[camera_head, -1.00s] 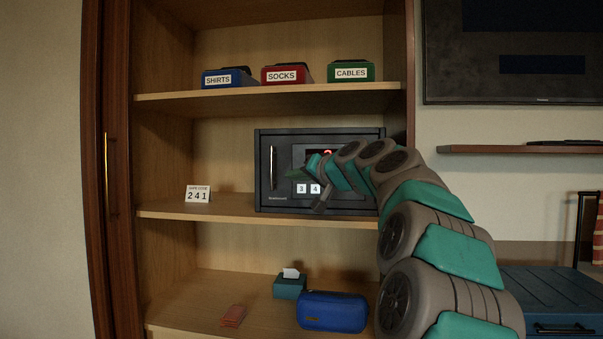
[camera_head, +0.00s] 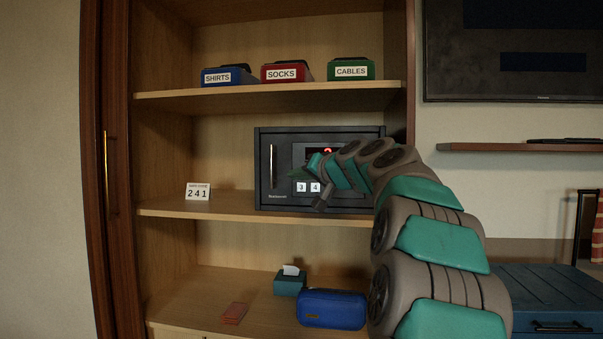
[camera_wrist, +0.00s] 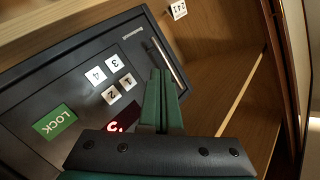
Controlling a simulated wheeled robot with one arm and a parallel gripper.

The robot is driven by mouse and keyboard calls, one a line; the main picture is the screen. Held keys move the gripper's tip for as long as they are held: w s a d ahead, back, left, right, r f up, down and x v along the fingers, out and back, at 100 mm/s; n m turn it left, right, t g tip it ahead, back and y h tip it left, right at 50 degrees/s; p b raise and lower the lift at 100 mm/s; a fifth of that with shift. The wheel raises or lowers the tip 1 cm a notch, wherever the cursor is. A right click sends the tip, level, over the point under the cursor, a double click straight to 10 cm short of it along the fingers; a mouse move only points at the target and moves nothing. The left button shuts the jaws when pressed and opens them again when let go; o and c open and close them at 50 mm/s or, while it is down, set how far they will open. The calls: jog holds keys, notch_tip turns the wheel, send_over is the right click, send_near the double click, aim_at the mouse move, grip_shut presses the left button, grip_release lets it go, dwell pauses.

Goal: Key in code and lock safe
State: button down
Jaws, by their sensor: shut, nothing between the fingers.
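The dark safe (camera_head: 262,155) stands on the middle shelf with its door closed and an upright handle (camera_head: 273,167) at the left. In the wrist view it shows white keys 1 (camera_wrist: 128,81), 2 (camera_wrist: 110,94), 3 (camera_wrist: 115,63) and 4 (camera_wrist: 95,75), and a green LOCK button (camera_wrist: 55,124). A red digit, seemingly 2, shows on the partly hidden display (camera_head: 327,152). A white card (camera_head: 198,193) reads safe code 241. My gripper (camera_head: 297,173) is shut and empty in front of the safe door. In the wrist view its fingertips (camera_wrist: 161,73) appear beside the keys, toward the handle; contact cannot be told.
Blue SHIRTS (camera_head: 229,78), red SOCKS (camera_head: 284,73) and green CABLES (camera_head: 351,71) boxes stand on the upper shelf. A tissue box (camera_head: 290,286), blue case (camera_head: 331,310) and reddish item (camera_head: 234,314) are on the lower shelf. The shelf left of the safe is mostly free.

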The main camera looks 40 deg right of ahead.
jog(key=w+d+p, duration=0.3)
jog(key=w+d, duration=0.2)
jog(key=d, duration=0.1)
jog(key=shift+w, duration=0.15)
dwell(2.1)
jog(key=shift+w+d, duration=0.1)
jog(key=shift+d, duration=0.1)
jog(key=shift+w+d, duration=0.25)
jog(key=shift+d, duration=0.05)
dwell(0.7)
jog(key=shift+s+a, duration=0.5)
jog(key=shift+a, duration=0.05)
